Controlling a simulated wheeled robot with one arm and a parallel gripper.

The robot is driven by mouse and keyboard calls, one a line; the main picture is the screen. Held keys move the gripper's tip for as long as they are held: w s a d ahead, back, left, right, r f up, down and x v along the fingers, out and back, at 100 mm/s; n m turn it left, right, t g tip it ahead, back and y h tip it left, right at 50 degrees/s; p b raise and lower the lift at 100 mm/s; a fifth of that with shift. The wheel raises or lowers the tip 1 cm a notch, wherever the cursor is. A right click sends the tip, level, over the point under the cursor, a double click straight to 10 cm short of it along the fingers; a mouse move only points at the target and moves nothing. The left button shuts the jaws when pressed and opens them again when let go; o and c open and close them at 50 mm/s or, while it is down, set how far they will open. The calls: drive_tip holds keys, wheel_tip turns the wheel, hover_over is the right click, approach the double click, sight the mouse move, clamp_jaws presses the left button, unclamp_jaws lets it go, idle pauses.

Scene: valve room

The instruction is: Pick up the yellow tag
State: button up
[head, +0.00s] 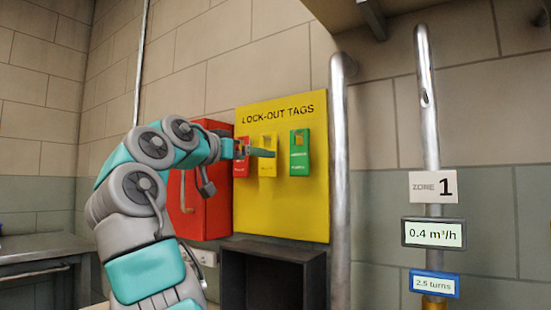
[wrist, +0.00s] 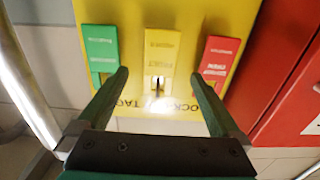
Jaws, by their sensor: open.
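The yellow tag (head: 267,168) hangs on a yellow board (head: 282,215) headed "LOCK-OUT TAGS", between a red tag (head: 241,169) and a green tag (head: 299,153). My gripper (head: 268,152) is in front of the board, and a finger covers part of the yellow tag in the head view. In the wrist view the yellow tag (wrist: 161,52) shows upside down, between the fingertips of my open gripper (wrist: 158,73). Nothing is held. I cannot tell how far the fingertips are from the board.
A red cabinet (head: 200,215) stands left of the board, and a vertical metal pipe (head: 339,200) stands just right of it. A dark open box (head: 262,277) is below. A second pipe (head: 428,120) carries the Zone 1 sign and readouts at right.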

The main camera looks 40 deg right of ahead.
drive_tip(key=shift+p+x, duration=0.7)
drive_tip(key=shift+x, duration=2.85)
drive_tip(key=shift+w+f, duration=0.1)
drive_tip(key=shift+f, duration=0.1)
drive_tip(key=shift+c, duration=0.2)
drive_tip(key=c, duration=1.4)
